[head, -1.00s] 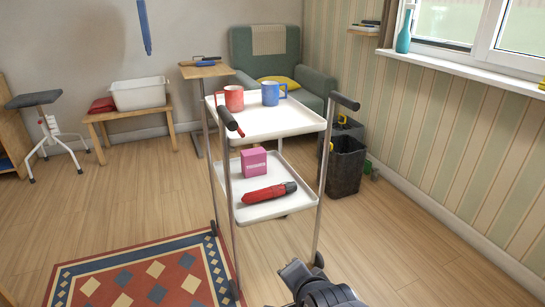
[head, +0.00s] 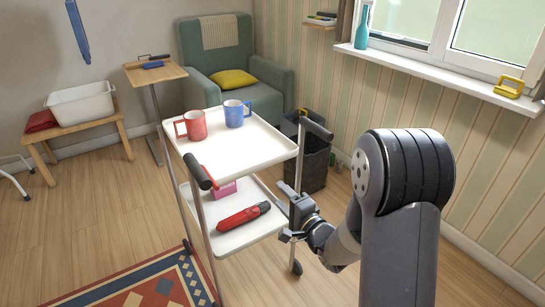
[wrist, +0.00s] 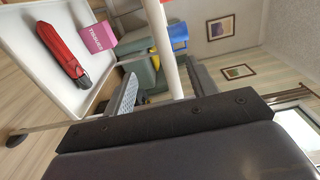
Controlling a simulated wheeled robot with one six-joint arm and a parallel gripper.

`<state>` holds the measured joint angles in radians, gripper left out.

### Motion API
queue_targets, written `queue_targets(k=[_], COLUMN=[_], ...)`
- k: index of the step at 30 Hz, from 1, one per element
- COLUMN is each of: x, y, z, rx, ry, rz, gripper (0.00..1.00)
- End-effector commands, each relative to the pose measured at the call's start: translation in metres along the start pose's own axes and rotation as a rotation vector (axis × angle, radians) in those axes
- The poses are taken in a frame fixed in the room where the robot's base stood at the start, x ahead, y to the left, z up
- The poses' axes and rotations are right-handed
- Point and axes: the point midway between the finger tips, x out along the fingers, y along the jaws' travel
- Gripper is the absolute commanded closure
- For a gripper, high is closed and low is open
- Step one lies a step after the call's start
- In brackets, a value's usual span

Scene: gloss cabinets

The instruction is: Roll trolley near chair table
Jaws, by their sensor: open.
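The white two-shelf trolley (head: 250,150) stands in front of me on the wood floor, with dark handles at its near left and far right corners. A red mug (head: 191,125) and a blue mug (head: 236,113) stand on its top shelf. The chair table (head: 157,73), a small wooden side table on a metal post, stands beside the green armchair (head: 270,78), behind the trolley. My gripper (head: 288,218) is open at the trolley's right upright, by the lower shelf. In the wrist view, a pale upright (wrist: 163,45) passes between its open fingers; contact cannot be told.
A pink tissue box (head: 222,189) and a red folded umbrella (head: 244,214) lie on the lower shelf. A black bin (head: 313,165) stands behind the right upright. A bench (head: 80,133) with a white tub is at left.

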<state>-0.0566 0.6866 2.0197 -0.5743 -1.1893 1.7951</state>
Motion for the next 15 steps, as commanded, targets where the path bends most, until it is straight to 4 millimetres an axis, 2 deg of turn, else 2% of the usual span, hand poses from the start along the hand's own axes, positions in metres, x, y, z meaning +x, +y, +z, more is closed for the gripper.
queue_targets(k=[4,7,15], x=[0.010,0.025,0.090], y=[-0.001,-0.001,-0.001], z=[0.002,0.003,0.004], rx=[0.009,0.008,0.007], ry=[-0.014,-0.014,-0.013], rz=[-0.011,-0.011,-0.011], gripper=[0.45,0.45,0.45])
